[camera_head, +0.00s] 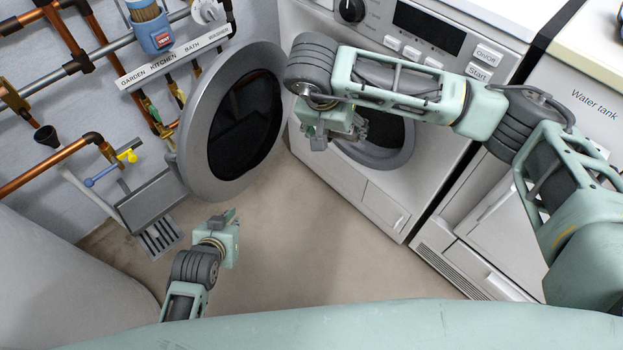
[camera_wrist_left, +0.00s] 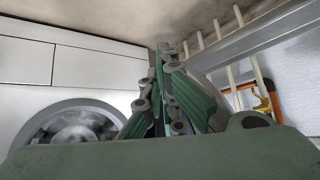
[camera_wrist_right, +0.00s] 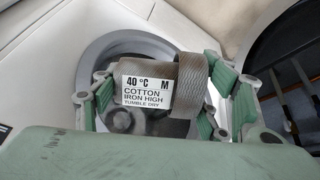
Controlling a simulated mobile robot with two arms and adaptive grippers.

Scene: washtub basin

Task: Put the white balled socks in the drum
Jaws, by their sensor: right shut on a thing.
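My right gripper (camera_head: 332,126) is in front of the washing machine's round opening. In the right wrist view, this gripper (camera_wrist_right: 163,95) is shut on the balled socks (camera_wrist_right: 190,76), with a finger on each side. They look grey in the shade, with a ribbed band and a white care label reading 40 °C, cotton. They are hidden in the head view. The drum opening (camera_head: 386,138) shows partly behind my right arm; its rim (camera_wrist_right: 103,50) is behind the socks. My left gripper (camera_head: 226,226) is low over the floor, its fingers (camera_wrist_left: 165,58) together and empty.
The round door (camera_head: 190,130) stands open left of the machine. Copper pipes (camera_head: 50,165) and a labelled valve strip (camera_head: 170,58) are on the left wall. A water tank (camera_head: 590,85) stands to the right. The floor (camera_head: 290,240) between is clear.

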